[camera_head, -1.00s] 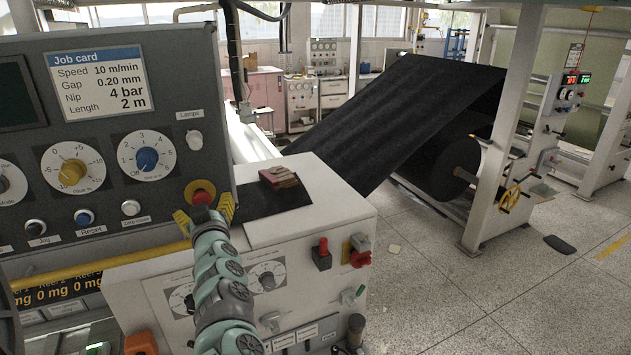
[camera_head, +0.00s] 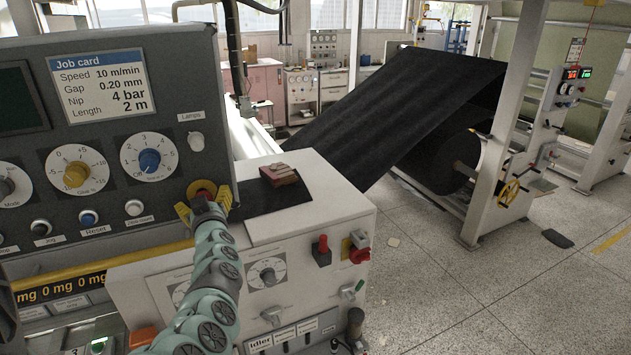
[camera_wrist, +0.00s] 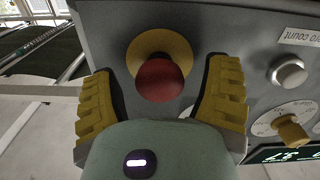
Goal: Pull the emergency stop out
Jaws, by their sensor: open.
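The emergency stop is a red mushroom button (camera_wrist: 160,80) on a yellow round base (camera_wrist: 150,45), fixed to the grey control panel. In the wrist view it sits between the two yellow ribbed fingers of my gripper (camera_wrist: 162,95), with a gap on each side. The fingers are open and do not touch it. In the head view my gripper (camera_head: 207,207) is at the panel's lower right corner. Only the top of the emergency stop (camera_head: 202,188) shows there, since my gripper and arm cover the rest.
The control panel (camera_head: 115,65) carries knobs and small buttons left of my gripper, including a white button (camera_head: 134,208). A yellow rail (camera_head: 90,267) runs below. A white cabinet (camera_head: 330,215) with a red block (camera_head: 279,175) on top stands to the right.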

